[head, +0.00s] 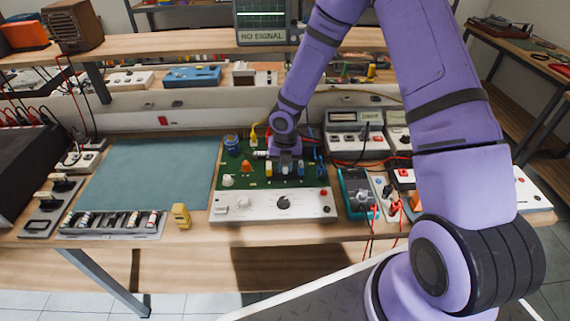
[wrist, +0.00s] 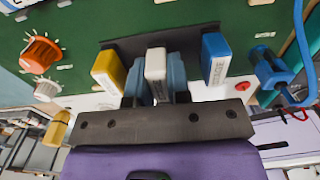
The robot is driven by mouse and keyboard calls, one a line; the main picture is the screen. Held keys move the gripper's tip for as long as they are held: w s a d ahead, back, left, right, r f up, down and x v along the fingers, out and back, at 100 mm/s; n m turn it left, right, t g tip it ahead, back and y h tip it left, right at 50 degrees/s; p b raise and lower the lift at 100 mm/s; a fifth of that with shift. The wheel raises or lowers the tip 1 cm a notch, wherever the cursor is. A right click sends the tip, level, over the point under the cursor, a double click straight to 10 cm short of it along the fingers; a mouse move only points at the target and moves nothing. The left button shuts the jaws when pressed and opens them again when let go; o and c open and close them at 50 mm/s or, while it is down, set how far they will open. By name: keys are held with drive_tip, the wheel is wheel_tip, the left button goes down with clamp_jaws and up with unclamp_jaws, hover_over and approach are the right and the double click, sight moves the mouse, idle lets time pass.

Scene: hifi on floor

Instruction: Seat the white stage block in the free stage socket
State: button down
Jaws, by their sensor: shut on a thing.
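The white stage block (wrist: 155,64) is between the fingers of my gripper (wrist: 156,82) in the wrist view. It sits between a yellow block (wrist: 108,72) and a blue block (wrist: 215,60), in line with them, over a dark socket strip (wrist: 133,45) on the green board. In the head view my gripper (head: 286,168) points down at the green board (head: 237,168), and my arm hides most of the strip and the white block. The socket under the white block is hidden, so I cannot tell whether the block is seated or just above it.
Orange (wrist: 40,52) and white knobs stand on the board beside the strip. A blue plug with a cable (wrist: 272,70) is close on the right. A yellow piece (head: 181,215) stands left of the board's front panel. The blue-grey mat (head: 150,175) is clear.

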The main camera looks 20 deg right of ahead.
drive_tip(key=shift+f, duration=0.6)
idle(0.5)
drive_tip(key=c, duration=1)
unclamp_jaws()
wheel_tip(320, 180, up, 11)
drive_tip(key=shift+f, duration=0.1)
